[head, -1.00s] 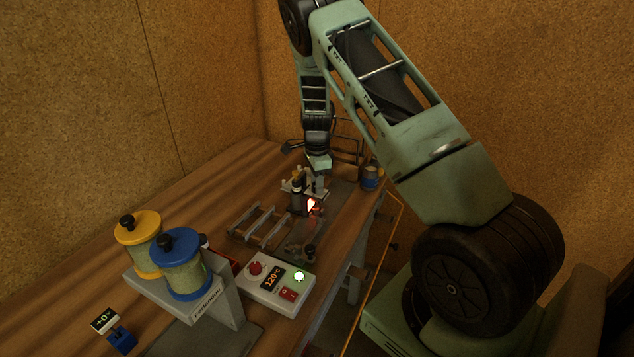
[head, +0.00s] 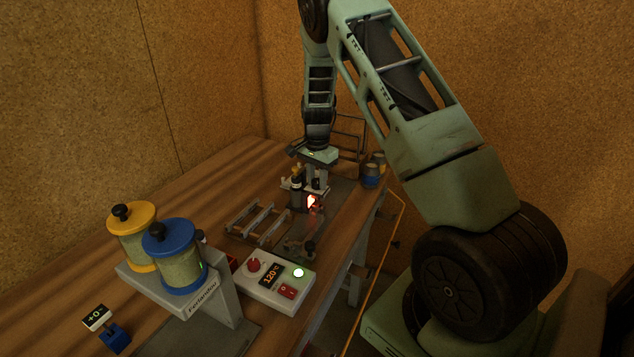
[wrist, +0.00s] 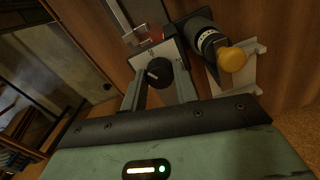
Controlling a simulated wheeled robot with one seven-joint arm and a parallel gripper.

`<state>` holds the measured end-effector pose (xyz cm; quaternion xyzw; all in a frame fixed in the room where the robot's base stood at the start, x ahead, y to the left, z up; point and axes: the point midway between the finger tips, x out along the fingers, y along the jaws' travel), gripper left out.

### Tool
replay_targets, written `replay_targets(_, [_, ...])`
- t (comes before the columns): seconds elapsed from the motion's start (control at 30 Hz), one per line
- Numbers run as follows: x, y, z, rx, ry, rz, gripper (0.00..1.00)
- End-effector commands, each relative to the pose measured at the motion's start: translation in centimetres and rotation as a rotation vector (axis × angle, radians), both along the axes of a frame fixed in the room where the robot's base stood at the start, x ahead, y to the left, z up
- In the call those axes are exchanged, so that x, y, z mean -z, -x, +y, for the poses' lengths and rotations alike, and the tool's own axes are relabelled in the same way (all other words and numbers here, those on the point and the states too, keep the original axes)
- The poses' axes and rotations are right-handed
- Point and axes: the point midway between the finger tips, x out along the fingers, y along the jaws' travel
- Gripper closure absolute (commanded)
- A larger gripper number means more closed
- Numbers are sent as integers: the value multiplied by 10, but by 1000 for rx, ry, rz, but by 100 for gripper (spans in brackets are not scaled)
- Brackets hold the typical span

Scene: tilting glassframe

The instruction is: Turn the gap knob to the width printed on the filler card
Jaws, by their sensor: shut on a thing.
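In the wrist view, a black round knob (wrist: 159,73) with a white pointer mark sits on a pale plate (wrist: 141,54) with small markings. My gripper (wrist: 162,80) has one finger on each side of this knob and is shut on it. To its right is a black cylinder with a white scale ring (wrist: 209,42) and a yellow end knob (wrist: 233,60). In the head view, my gripper (head: 317,172) points down over the small device at the far part of the bench. I cannot make out a filler card or its printed width.
A control box (head: 262,291) reading 120 °C, a grey rack (head: 258,222) and a stand (head: 207,309) with yellow and blue-lidded jars are nearer on the bench. A glowing orange-red spot (head: 312,202) shows by the device. Cups (head: 371,175) stand behind right.

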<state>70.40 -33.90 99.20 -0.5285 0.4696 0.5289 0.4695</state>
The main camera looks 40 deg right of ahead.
Motion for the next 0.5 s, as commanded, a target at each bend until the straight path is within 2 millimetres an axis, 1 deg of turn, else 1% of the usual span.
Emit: replay_targets(0.5, [1, 0, -1, -490, 1, -2, 93])
